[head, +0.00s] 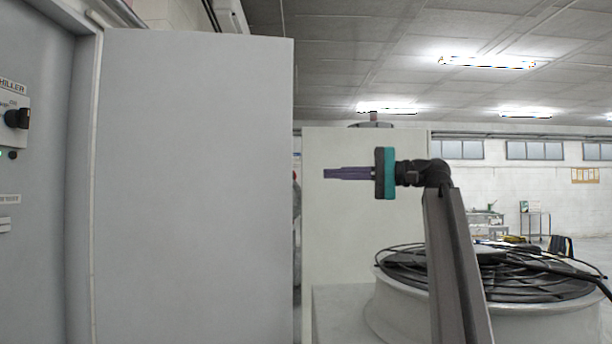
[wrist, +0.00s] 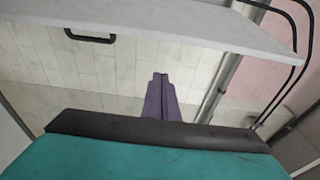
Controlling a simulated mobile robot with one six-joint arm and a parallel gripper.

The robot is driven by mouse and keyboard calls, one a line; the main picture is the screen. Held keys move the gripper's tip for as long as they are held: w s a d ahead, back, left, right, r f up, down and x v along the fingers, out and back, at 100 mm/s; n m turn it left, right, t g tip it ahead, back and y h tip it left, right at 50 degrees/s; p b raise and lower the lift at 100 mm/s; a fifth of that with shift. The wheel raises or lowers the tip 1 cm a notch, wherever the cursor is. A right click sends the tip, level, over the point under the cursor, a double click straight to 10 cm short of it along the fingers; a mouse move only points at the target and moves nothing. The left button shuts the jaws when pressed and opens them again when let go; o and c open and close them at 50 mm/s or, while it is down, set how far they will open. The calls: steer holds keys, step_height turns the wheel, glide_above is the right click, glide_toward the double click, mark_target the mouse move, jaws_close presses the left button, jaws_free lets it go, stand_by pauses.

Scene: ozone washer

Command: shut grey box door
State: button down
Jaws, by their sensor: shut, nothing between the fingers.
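The grey box (head: 40,190) is at the left edge of the head view, with a black switch (head: 16,118) on its front. Its grey door (head: 195,190) stands open, hinged on the box's side and seen as a wide flat panel. My gripper (head: 326,173) is to the right of the door's free edge, with its purple fingers together and pointing left. A gap shows between fingertips and door edge in the picture; the depth between them is unclear. In the wrist view the closed fingers (wrist: 160,78) are empty, below a pale panel (wrist: 190,22) that may be the door.
A pale cabinet panel (head: 350,235) stands behind my gripper. The wrist view shows a black handle (wrist: 90,38) and black cables (wrist: 308,50).

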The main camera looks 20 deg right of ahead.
steer(key=shift+a, duration=0.1)
steer(key=w+a+p, duration=0.1)
steer(key=a+p, duration=0.3)
steer(key=a, duration=0.5)
steer(key=shift+w, duration=0.2)
stand_by(0.5)
steer(key=shift+s+a, duration=0.1)
steer(key=shift+a, duration=0.05)
stand_by(0.3)
